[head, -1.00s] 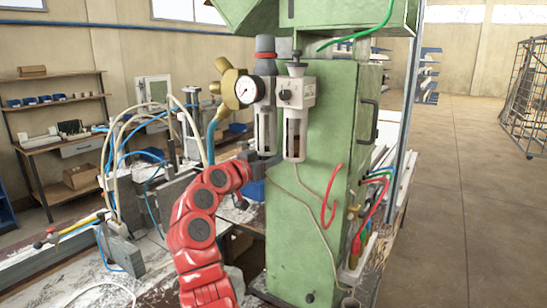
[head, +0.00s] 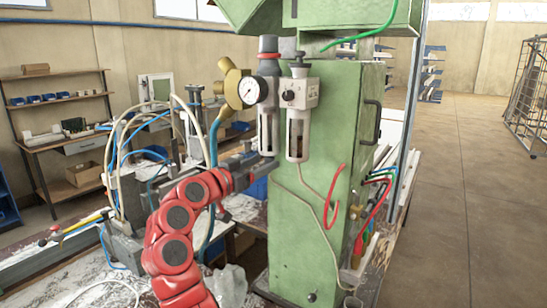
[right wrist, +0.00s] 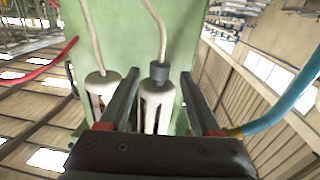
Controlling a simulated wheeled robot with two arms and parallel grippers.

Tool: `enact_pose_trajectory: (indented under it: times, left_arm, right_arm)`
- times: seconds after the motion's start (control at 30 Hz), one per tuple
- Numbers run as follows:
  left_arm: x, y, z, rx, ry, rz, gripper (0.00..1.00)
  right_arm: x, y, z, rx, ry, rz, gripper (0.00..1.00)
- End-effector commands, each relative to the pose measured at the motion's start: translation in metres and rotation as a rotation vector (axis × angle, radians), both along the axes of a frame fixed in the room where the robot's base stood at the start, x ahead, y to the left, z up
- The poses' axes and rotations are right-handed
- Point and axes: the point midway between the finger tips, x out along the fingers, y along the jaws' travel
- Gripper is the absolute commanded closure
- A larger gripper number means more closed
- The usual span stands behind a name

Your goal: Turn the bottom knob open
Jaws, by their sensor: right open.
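The bottom knob (right wrist: 158,72), small and dark grey with a pale tube, sits on the end of a white filter bowl (right wrist: 157,105) in the right wrist view. It appears between the fingertips of my open right gripper (right wrist: 160,75), with a gap on both sides. In the head view, the right gripper (head: 256,172), on the red arm, is just under the left bowl (head: 267,130) of the filter-regulator on the green column. The knob cannot be made out there, at the gripper tips. My left gripper is not in view.
A second bowl (head: 297,140) hangs close to the right, and also shows in the right wrist view (right wrist: 102,88). The gauge (head: 249,91), brass fitting and blue hose (head: 213,140) are at left. The green column (head: 325,210) stands behind. Open floor lies right.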

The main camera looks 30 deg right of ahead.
Motion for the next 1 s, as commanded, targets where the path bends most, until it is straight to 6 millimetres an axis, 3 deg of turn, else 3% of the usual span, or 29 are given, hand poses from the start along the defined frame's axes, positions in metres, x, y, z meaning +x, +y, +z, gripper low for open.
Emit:
enact_pose_trajectory:
  times: [0.03, 0.2, 0.4, 0.6, 1.0]
  left_arm:
    - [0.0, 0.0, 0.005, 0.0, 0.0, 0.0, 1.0]
    - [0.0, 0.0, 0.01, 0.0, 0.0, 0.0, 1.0]
    - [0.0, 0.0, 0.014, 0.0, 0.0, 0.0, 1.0]
    - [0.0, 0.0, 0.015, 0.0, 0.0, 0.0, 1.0]
    - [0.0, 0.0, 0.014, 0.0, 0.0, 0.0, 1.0]
  right_arm:
    - [-0.003, 0.016, 0.003, 0.0, -0.002, 0.005, 0.36]
    - [-0.016, 0.058, 0.001, -0.001, 0.003, 0.005, 0.36]
    - [-0.027, 0.091, 0.0, 0.001, 0.001, 0.002, 0.36]
    - [-0.032, 0.103, 0.0, 0.001, 0.001, -0.001, 0.36]
    - [-0.032, 0.103, 0.0, 0.002, 0.002, -0.001, 0.36]
